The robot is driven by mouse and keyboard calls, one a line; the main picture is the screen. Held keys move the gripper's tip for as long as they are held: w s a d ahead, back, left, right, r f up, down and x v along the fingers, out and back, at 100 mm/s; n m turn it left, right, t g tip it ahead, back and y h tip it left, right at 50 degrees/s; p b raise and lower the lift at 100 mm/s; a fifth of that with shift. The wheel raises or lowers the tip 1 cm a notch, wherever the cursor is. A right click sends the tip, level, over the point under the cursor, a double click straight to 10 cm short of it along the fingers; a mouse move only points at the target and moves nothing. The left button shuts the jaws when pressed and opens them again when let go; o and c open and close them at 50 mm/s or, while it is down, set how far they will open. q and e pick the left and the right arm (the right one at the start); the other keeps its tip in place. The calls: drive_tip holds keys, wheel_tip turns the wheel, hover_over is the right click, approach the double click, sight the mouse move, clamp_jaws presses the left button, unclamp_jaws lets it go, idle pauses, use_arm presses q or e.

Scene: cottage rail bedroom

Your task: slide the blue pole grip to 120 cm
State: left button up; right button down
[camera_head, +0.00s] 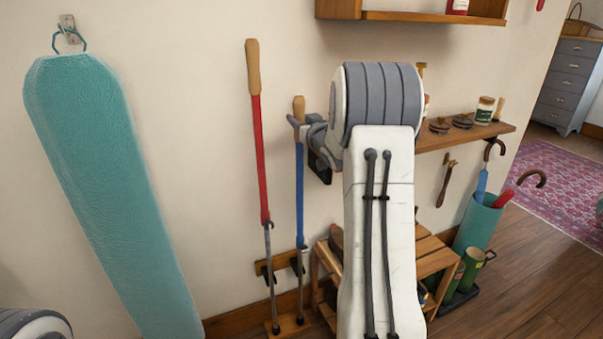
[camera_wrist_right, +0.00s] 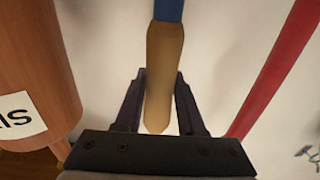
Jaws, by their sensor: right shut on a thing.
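The blue pole (camera_head: 299,190) leans upright near the wall, with a tan wooden grip (camera_head: 299,103) at its top. My right gripper (camera_head: 299,122) is at this grip, reaching in from the right. In the right wrist view my right gripper (camera_wrist_right: 160,82) is shut on the tan grip (camera_wrist_right: 164,60), one finger on each side; the blue shaft (camera_wrist_right: 168,9) runs off the top edge. The pole's lower end is a dark metal rod in the wooden stand. No centimetre scale is readable. My left gripper is out of view.
A red pole (camera_head: 260,160) stands close left of the blue one; it also shows in the wrist view (camera_wrist_right: 275,75). A teal ironing board (camera_head: 100,190) hangs left. A shelf (camera_head: 465,137), slatted bench (camera_head: 432,262) and umbrella stand (camera_head: 476,225) are right. A labelled brown cylinder (camera_wrist_right: 40,60) is near the gripper.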

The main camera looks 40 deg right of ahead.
drive_tip(key=shift+r+p, duration=6.15)
drive_tip(key=shift+r, duration=1.45)
drive_tip(key=shift+c, duration=1)
unclamp_jaws()
drive_tip(key=shift+f, duration=0.1)
drive_tip(key=b+v, duration=0.1)
drive_tip(key=v, duration=0.9)
